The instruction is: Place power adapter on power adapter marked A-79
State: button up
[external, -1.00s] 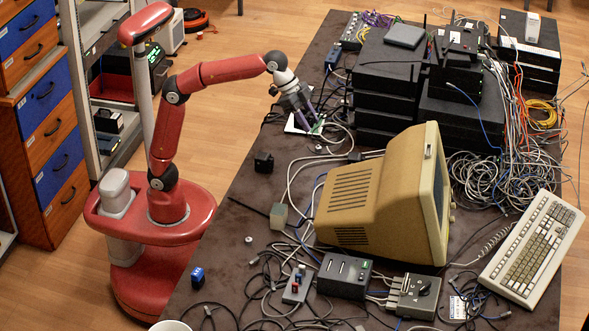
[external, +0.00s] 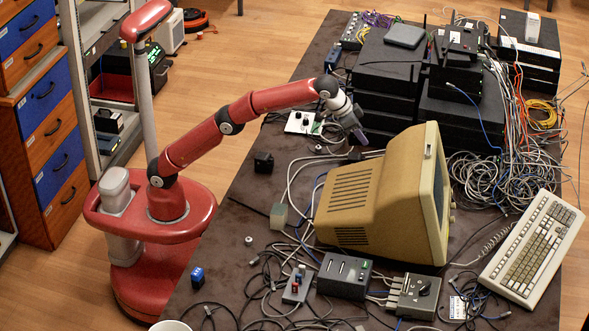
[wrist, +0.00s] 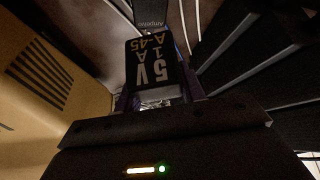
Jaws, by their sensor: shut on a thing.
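My gripper (external: 360,138) is shut on a black power adapter (wrist: 153,68). The adapter sits between the purple fingers in the wrist view, and its label reads 5 V, 1 A, A-45, upside down. In the external view the held adapter cannot be made out. My gripper hangs over the table just behind the beige monitor's upper left edge. A dark block (external: 355,156) lies below it, and a black cube-shaped adapter (external: 263,162) stands near the table's left edge. No marking A-79 is readable in either view.
The beige monitor (external: 370,200) stands close to my gripper, and a stack of black network boxes (external: 385,95) rises behind it. A white panel with knobs (external: 303,123) lies to the left. Cables cover much of the table (external: 230,240).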

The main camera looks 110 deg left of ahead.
aim_at(360, 156)
jog(key=shift+w+a+f, duration=0.1)
jog(key=shift+w+f, duration=0.15)
jog(key=shift+f, duration=0.25)
jog(key=shift+f+b, duration=0.65)
jog(key=shift+f, duration=1.45)
jog(key=shift+f, duration=0.2)
jog(key=o, duration=1.1)
jog(key=shift+r, duration=0.1)
